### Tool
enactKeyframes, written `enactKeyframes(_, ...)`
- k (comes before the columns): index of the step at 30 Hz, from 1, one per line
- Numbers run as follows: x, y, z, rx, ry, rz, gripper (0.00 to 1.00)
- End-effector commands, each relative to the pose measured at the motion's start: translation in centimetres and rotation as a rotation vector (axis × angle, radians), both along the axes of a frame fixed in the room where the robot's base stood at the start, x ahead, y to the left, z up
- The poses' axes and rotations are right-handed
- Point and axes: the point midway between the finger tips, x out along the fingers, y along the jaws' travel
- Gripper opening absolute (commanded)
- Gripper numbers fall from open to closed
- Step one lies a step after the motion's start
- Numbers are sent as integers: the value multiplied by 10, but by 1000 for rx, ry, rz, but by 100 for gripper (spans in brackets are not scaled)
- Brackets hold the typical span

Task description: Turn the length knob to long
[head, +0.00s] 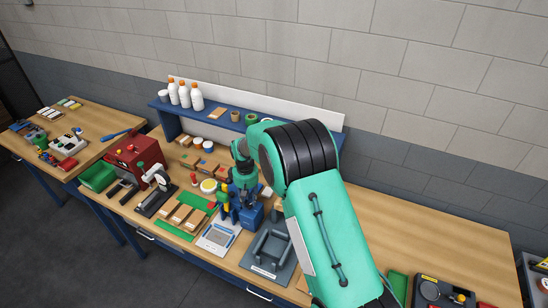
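My gripper (249,199) is small and dark at the end of my green arm. It points down over the middle of the workbench, just above or in front of a blue block-shaped unit (252,216). I cannot tell whether they touch, or whether the fingers are open. I cannot make out the length knob; it may be too small or hidden behind my gripper and arm. A grey fixture (270,252) with raised sides and a white label stands right of a light panel with a blue face (217,236). My arm covers the bench to their right.
A red machine (135,153) and a black-and-white device (155,183) stand left on the bench. Wooden blocks lie on a green mat (180,222). A blue shelf (215,118) with white bottles (184,95) runs along the back. The bench's right part (440,235) is mostly clear.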

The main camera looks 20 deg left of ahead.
Motion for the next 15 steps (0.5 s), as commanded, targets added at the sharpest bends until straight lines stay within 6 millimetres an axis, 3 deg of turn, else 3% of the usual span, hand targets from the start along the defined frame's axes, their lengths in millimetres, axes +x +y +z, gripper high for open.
enactKeyframes(15,1,1,71,1,-2,-1,31)
